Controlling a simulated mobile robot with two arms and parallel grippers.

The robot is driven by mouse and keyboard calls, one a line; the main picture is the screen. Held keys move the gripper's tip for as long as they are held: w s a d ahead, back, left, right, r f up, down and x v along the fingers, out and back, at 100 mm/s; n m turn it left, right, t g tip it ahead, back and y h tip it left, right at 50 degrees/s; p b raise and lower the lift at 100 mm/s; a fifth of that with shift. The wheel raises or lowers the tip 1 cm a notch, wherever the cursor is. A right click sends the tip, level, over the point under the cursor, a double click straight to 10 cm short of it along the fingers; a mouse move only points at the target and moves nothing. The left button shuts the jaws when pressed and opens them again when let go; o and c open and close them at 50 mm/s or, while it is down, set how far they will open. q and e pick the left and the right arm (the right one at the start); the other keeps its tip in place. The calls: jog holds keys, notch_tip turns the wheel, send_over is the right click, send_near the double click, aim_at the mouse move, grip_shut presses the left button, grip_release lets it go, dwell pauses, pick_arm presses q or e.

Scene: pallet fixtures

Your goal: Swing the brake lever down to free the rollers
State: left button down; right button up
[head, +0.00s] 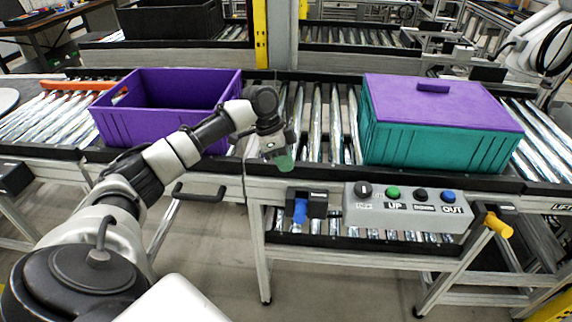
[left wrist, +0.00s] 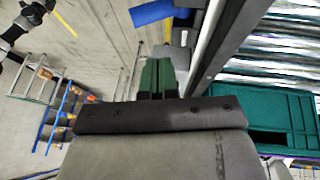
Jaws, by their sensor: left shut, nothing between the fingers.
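In the head view, a short blue handle (head: 300,211) sits at a black labelled box (head: 318,202) on the conveyor's front, left of the grey button panel. It points downward. A yellow-gripped handle (head: 498,225) sticks out at the panel's right. The labels are too small to tell which is the brake lever. My left gripper (head: 284,161), with green fingertips, is above the blue handle near the front rail, apart from it. Its fingers (left wrist: 157,75) are shut and empty in the left wrist view, where a blue piece (left wrist: 152,12) lies beyond them. My right gripper is out of view.
An open purple crate (head: 165,122) stands on the rollers at left, and a teal crate (head: 440,140) with a purple lid at right. Bare rollers (head: 320,115) lie between. A button panel (head: 405,206) and a black bar handle (head: 200,194) jut from the front.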

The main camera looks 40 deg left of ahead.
aim_at(301, 208)
pick_arm(q)
jog(key=x, duration=0.3)
jog(key=p+x, duration=0.1)
jog(key=x, duration=0.2)
jog(key=s+x, duration=0.1)
jog(key=x, duration=0.2)
jog(key=shift+d+f+p, duration=0.2)
jog(key=shift+f+p, duration=0.05)
jog(key=shift+p, duration=0.1)
jog(key=shift+s+d+f, duration=0.2)
jog(key=shift+d+f, duration=0.05)
jog(key=shift+f, duration=0.35)
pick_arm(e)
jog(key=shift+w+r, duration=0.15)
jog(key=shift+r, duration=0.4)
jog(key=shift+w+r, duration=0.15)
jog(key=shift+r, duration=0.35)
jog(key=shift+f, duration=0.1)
